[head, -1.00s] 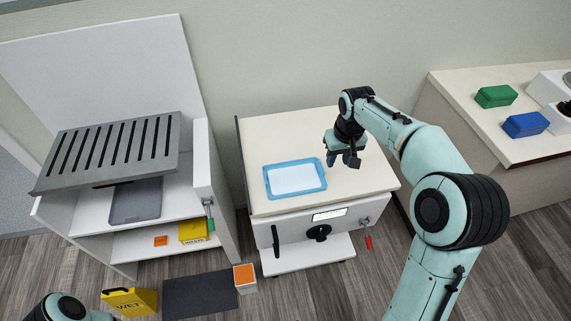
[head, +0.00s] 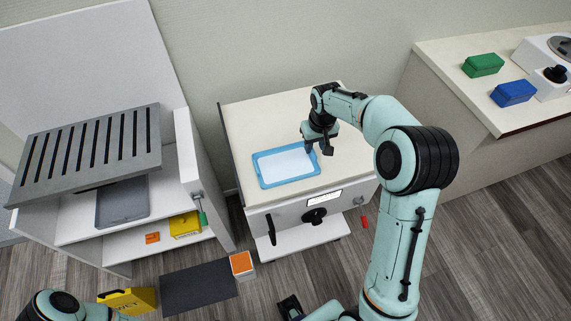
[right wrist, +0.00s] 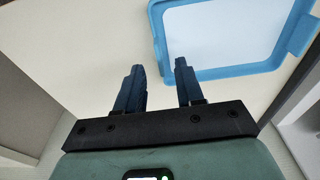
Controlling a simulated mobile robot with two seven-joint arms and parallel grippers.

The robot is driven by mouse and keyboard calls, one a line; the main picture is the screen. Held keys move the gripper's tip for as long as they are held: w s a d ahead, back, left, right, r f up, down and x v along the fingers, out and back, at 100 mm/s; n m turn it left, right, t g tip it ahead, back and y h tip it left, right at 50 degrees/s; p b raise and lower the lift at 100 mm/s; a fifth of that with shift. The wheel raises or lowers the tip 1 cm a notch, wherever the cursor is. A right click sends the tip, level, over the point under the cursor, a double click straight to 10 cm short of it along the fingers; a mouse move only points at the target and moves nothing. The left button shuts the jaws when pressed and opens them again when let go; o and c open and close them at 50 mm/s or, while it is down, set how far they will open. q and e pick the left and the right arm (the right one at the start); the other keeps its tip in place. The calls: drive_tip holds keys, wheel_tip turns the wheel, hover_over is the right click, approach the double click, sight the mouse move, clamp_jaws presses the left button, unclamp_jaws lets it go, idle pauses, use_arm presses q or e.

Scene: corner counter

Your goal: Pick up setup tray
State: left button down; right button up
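The setup tray is a shallow blue-rimmed tray (head: 292,181) with a white inside, flat on the cream top of a small cabinet. My right gripper (head: 318,146) is at the tray's right edge, pointing down. In the right wrist view the fingers (right wrist: 158,68) are apart with nothing held. The tray's blue rim (right wrist: 240,70) shows ahead, its near corner between the fingertips in the picture. I cannot tell whether they touch it. A black and teal part of mine is cut off at the head view's bottom edge; my left gripper's state does not show.
A grey slotted rack (head: 90,150) tops the white shelf unit at left. Green (head: 483,65) and blue (head: 513,93) boxes stand on the right counter. An orange-topped box (head: 242,264), dark mat (head: 200,290) and yellow sign (head: 128,300) are on the floor.

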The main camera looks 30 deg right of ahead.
sight(314, 152)
drive_tip(key=f, duration=0.4)
drive_tip(key=shift+w+f, duration=0.1)
drive_tip(key=shift+w, duration=0.1)
clamp_jaws()
